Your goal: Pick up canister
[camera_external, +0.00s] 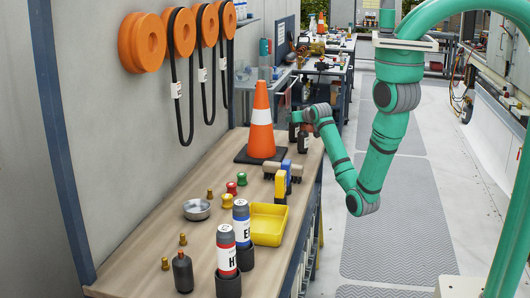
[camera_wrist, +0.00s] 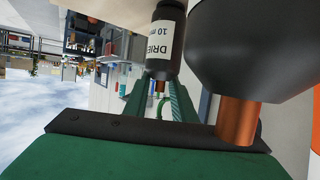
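Two dark canisters stand at the far right edge of the workbench, beside the cone: one (camera_external: 294,130) is slightly left of the other (camera_external: 304,144). The wrist view shows a dark canister with a white label reading "DRIE" (camera_wrist: 164,40) and a copper-coloured tip. A larger-looking dark canister (camera_wrist: 250,50) with a copper tip is close to the camera at right. My gripper (camera_external: 306,123) is at these canisters, reaching in from the right. Its fingers are too small and partly hidden, so I cannot tell whether it is open or touching either one.
An orange cone (camera_external: 262,122) stands just left of my gripper. Nearer on the workbench (camera_external: 150,225) are a yellow tray (camera_external: 269,222), two labelled canisters (camera_external: 226,252) (camera_external: 241,222), a dark bottle (camera_external: 182,272) and a metal bowl (camera_external: 196,209). The aisle floor at right is clear.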

